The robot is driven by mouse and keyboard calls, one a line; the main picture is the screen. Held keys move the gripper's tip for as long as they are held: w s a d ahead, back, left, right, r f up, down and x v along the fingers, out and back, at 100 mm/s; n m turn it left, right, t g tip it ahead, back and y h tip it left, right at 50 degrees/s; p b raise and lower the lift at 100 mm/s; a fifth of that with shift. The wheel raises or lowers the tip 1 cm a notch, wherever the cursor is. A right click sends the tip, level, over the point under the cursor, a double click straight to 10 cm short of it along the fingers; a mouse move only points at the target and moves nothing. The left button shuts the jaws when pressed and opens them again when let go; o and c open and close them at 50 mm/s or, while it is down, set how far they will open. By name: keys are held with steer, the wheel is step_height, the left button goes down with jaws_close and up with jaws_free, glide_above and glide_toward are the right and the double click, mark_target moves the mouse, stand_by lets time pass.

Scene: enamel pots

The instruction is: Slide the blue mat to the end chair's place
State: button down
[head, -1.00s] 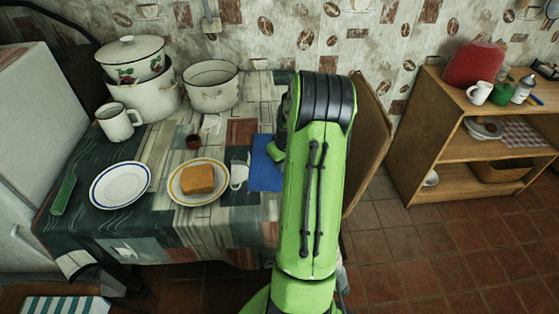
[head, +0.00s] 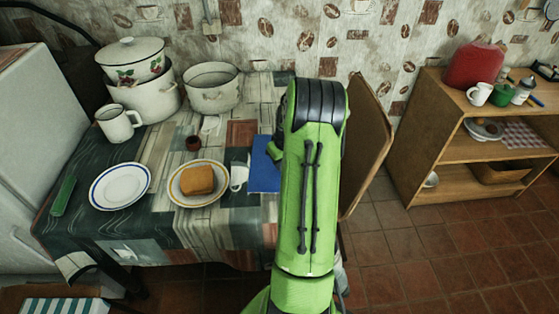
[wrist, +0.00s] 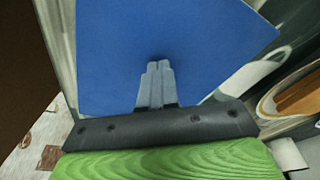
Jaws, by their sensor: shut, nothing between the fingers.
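The blue mat (head: 263,168) lies flat on the table near its right end, partly hidden behind my green arm in the head view. In the wrist view the blue mat (wrist: 170,35) fills the upper middle. My gripper (wrist: 156,66) is shut and empty, its fingertips over the mat; whether they touch it I cannot tell. My arm hides the gripper in the head view. A chair with a brown wooden back (head: 370,145) stands at the table's right end, partly behind my arm.
A plate with bread (head: 198,182) lies left of the mat, with an empty plate (head: 120,186) farther left. A small brown cup (head: 193,143), a white mug (head: 118,123) and enamel pots (head: 211,90) stand behind. A wooden shelf (head: 440,155) stands right, beyond open floor.

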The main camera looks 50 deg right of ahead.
steer(key=shift+w+d+f+p, duration=0.1)
steer(key=shift+w+d+p, duration=0.75)
steer(key=shift+w+d, duration=0.7)
steer(key=shift+w+d+f+p, duration=0.1)
steer(key=shift+w+d+p, duration=0.75)
steer(key=shift+w+d, duration=0.7)
steer(key=shift+w+d+r+p, duration=0.1)
steer(key=shift+w+d+p, duration=0.35)
steer(key=shift+d, duration=0.3)
steer(key=shift+w+d+p, duration=0.2)
steer(key=shift+w+d, duration=0.35)
steer(key=shift+d, duration=0.2)
step_height(320, 180, up, 7)
steer(key=p, duration=0.4)
steer(key=shift+p, duration=0.3)
steer(key=shift+w+r, duration=0.1)
steer(key=shift+r, duration=0.05)
